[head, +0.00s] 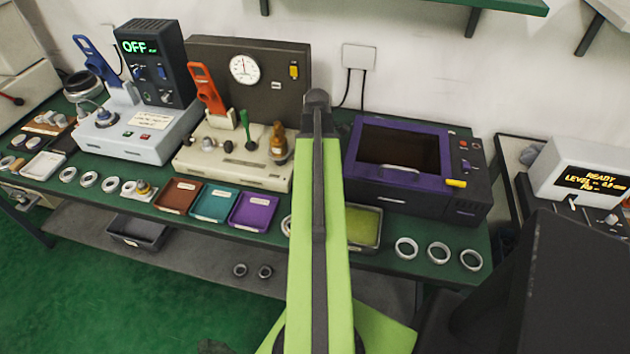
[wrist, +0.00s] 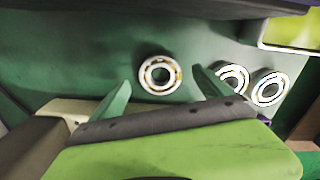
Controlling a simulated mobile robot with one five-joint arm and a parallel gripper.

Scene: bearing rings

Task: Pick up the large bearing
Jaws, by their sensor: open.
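In the wrist view my gripper (wrist: 164,90) is open, with its two green fingers apart and nothing between them in contact. A bearing ring (wrist: 147,83), silver with brownish marks, lies flat on the green bench just beyond the fingertips, framed by the gap. Two similar rings lie to its right, a middle one (wrist: 238,70) partly behind the right finger and a far-right one (wrist: 282,79). I cannot tell by size which is the large bearing. In the head view my arm hides the gripper, and part of one ring (head: 286,226) shows left of the arm.
A tray with a yellow-green bottom (head: 363,228) sits right of my arm; three rings, including a middle one (head: 438,253), lie farther right. A purple-fronted oven (head: 468,200) stands behind. Brown, teal and purple trays (head: 253,211) and a cream press base (head: 190,160) are left.

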